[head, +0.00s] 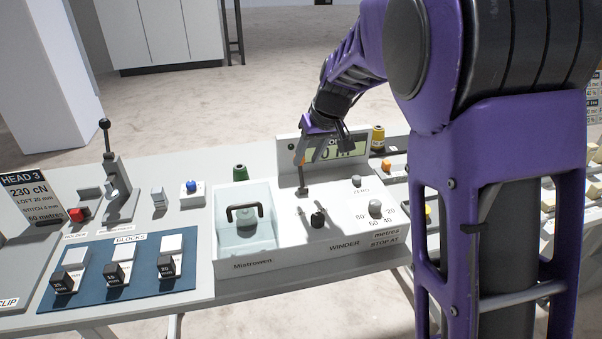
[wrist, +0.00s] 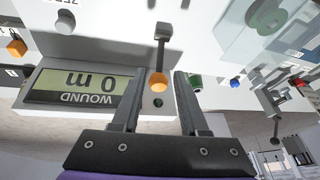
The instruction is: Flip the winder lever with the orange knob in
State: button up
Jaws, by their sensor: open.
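The winder lever (head: 303,180) stands roughly upright on the white winder housing (head: 285,240), in front of its display. Its orange knob (head: 299,152) is at the top, partly beside my gripper in the head view. My gripper (head: 312,158) reaches down from behind the knob. In the wrist view the orange knob (wrist: 158,82) appears between the two fingertips of my open gripper (wrist: 158,76), with gaps on both sides. The lever's dark shaft (wrist: 161,50) runs from the knob to a grey base (wrist: 162,30). I cannot tell whether a finger touches the knob.
The winder display (wrist: 77,88) reads 0 m, close beside my fingers. A clear lid (head: 248,215) with a black handle lies left of the lever. A black knob (head: 318,218) and a grey dial (head: 375,208) sit nearby.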

aim_at(301, 171)
jog(key=x, duration=0.7)
grip_shut()
dwell(1.3)
